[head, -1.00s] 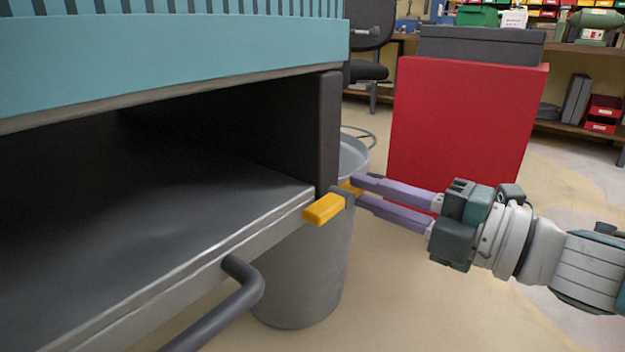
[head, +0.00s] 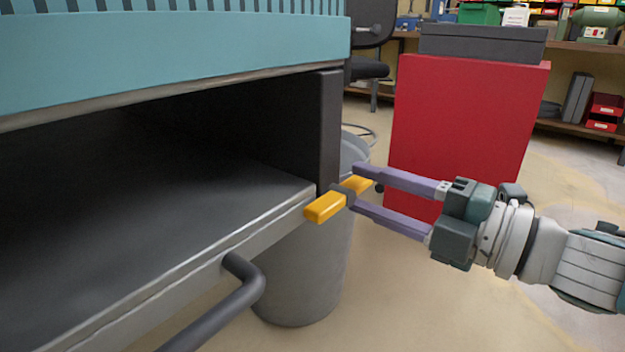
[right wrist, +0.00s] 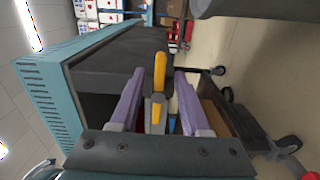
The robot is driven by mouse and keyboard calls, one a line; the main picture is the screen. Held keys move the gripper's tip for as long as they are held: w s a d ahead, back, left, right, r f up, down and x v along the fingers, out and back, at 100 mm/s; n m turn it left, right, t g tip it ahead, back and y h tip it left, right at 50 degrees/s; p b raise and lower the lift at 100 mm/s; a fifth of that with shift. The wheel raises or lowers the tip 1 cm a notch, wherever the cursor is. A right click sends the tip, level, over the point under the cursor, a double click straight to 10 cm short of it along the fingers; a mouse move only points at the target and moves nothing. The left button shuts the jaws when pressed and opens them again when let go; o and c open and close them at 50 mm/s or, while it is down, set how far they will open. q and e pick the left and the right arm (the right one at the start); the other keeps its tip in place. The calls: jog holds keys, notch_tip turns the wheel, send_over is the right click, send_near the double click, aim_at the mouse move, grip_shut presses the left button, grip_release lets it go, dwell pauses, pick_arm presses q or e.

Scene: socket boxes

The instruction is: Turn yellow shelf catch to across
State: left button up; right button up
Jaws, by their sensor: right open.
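The yellow catch (head: 324,208) is a bar on a dark grey hub at the right front corner of the shelf (head: 255,232). In the head view the bar slants up to the right, roughly in line with the shelf's front edge. My right gripper (head: 357,187) is open, its two purple fingers on either side of the hub and the bar's far end. I cannot tell whether a finger touches it. In the right wrist view the yellow catch (right wrist: 160,72) shows between the spread fingers of my right gripper (right wrist: 161,76). My left gripper is out of view.
A grey bin (head: 303,270) stands below the shelf corner. A dark handle bar (head: 232,300) juts out under the shelf edge. A red cabinet (head: 460,125) with a dark top stands behind my right gripper. Open floor lies to the right.

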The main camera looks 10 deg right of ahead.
jog(key=p+v, duration=0.2)
jog(key=v, duration=0.8)
jog(key=shift+p, duration=0.3)
